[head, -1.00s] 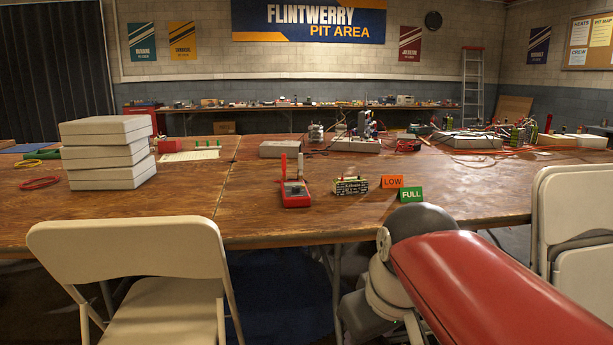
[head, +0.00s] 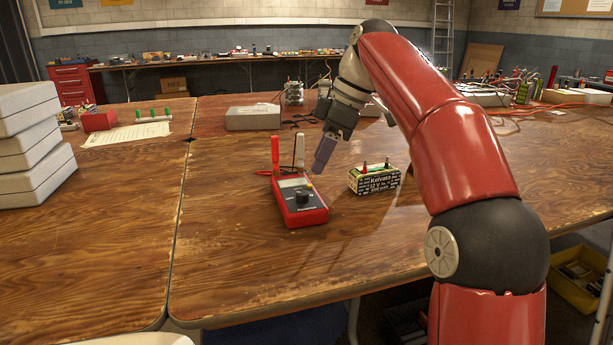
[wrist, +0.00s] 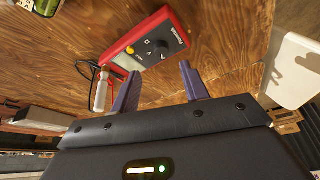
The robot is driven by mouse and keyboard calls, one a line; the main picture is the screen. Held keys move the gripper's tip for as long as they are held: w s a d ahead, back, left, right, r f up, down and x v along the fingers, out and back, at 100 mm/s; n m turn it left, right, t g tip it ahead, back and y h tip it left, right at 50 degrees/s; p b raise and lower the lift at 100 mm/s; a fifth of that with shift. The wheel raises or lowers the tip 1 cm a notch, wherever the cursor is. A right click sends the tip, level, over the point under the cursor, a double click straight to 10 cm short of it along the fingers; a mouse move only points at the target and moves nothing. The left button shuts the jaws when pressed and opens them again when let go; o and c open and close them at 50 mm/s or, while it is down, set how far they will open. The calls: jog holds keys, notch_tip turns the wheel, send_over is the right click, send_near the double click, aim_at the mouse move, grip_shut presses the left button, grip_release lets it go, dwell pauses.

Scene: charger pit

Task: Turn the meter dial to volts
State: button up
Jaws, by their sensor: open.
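The red meter (head: 299,202) lies on the wooden table with a dark round dial (head: 303,196) on its face. A red probe and a white probe stand at its far end. My gripper (head: 317,171) is above the table, just behind and to the right of the meter, apart from it. In the wrist view the meter (wrist: 128,50) and its dial (wrist: 155,50) lie beyond my gripper (wrist: 158,82), whose two purple fingers are spread with nothing between them. The dial's pointer setting is too small to read.
A Kelvato battery (head: 374,180) stands right of the meter. A grey box (head: 253,117) lies behind it. White boxes (head: 30,145) are stacked at the left. The table front left of the meter is clear.

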aim_at(304, 193)
jog(key=b+x, duration=0.2)
jog(key=x, duration=0.5)
jog(key=shift+s+f, duration=0.1)
jog(key=shift+f, duration=0.1)
grip_shut()
